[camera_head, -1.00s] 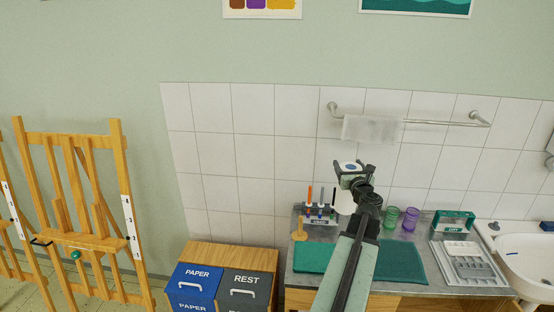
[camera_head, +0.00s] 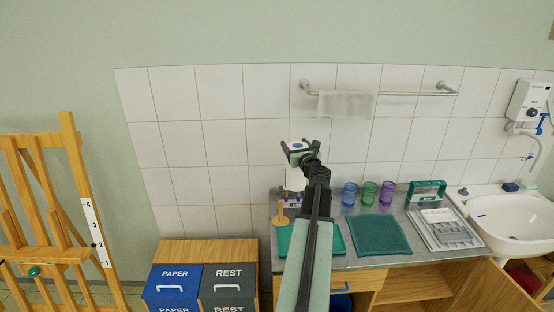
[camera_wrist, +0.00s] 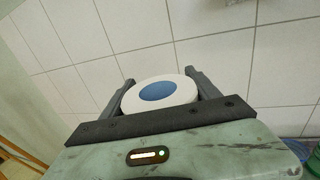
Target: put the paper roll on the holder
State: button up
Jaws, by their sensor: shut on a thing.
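My gripper (camera_head: 299,152) is raised above the counter's left part, in front of the tiled wall. It is shut on the white paper roll (camera_head: 294,181), which hangs upright below the fingers. In the wrist view the roll (camera_wrist: 129,101) shows its white end with a blue middle between the two fingers. A wooden stand with an upright peg on a base, which looks like the holder (camera_head: 281,211), stands at the counter's left end. It is below and slightly left of the roll, apart from it. The roll's far side is hidden.
A pen rack (camera_head: 292,199) is close behind the peg, partly hidden. Blue, green and purple cups (camera_head: 369,193) stand farther right. A green mat (camera_head: 380,235) lies in front of them. A towel (camera_head: 347,104) hangs on the wall rail. Paper and rest bins (camera_head: 172,284) stand left of the counter.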

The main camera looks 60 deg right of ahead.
jog(key=w+a+f+y+b, duration=0.1)
jog(key=w+a+f+b, duration=0.1)
jog(key=w+f+b, duration=0.4)
jog(key=shift+f+n+t, duration=0.4)
jog(key=shift+f, duration=0.4)
jog(key=shift+w+f+b, duration=0.15)
jog(key=shift+f+b, duration=0.05)
jog(key=shift+b, duration=0.1)
dwell(0.8)
notch_tip(320, 180, down, 7)
jog(key=b, duration=0.7)
dwell(0.9)
dwell(0.3)
notch_tip(320, 180, down, 6)
jog(key=b, duration=0.5)
jog(key=shift+r+b, duration=0.1)
jog(key=shift+b, duration=0.3)
dwell(0.4)
